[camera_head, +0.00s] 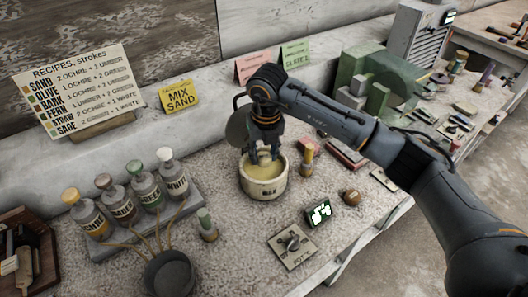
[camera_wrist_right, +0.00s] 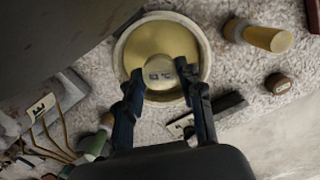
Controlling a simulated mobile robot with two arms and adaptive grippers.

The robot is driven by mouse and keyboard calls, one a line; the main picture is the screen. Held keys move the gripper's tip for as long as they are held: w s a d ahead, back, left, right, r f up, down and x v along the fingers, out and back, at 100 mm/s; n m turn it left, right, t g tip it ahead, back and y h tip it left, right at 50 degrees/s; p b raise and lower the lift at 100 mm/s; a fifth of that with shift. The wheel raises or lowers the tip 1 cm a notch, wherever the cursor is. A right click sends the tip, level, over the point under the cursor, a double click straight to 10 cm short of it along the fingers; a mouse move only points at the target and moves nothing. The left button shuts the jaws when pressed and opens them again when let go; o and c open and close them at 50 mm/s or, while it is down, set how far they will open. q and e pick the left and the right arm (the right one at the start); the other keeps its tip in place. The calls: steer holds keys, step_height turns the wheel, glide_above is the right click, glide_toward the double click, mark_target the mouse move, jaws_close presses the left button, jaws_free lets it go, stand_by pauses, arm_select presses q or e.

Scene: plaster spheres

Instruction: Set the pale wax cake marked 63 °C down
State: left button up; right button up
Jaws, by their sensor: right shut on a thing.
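My right gripper (camera_head: 264,148) points down over a cream pot (camera_head: 263,190) of yellowish liquid. In the right wrist view the gripper (camera_wrist_right: 164,85) is shut on a small pale round wax cake (camera_wrist_right: 159,66). The cake bears a small dark label, too small to read. It shows against the yellow surface inside the pot (camera_wrist_right: 206,62); I cannot tell whether it touches the liquid. In the head view the fingers partly hide the cake. My left gripper is in neither view.
A lit display (camera_head: 319,213) and a knob panel (camera_head: 292,245) stand in front of the pot. Labelled bottles (camera_head: 144,184) and a dark pan (camera_head: 169,273) are at left. A yellow-topped cylinder (camera_head: 307,160) stands right of the pot. Green machinery (camera_head: 380,80) is farther right.

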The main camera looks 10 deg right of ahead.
steer(key=shift+f+b, duration=1.15)
steer(key=shift+f, duration=0.35)
steer(key=o, duration=1)
steer(key=shift+o, duration=0.2)
steer(key=shift+r, duration=0.1)
steer(key=shift+r+p, duration=1.05)
steer(key=shift+r, duration=0.9)
steer(key=shift+f, duration=0.1)
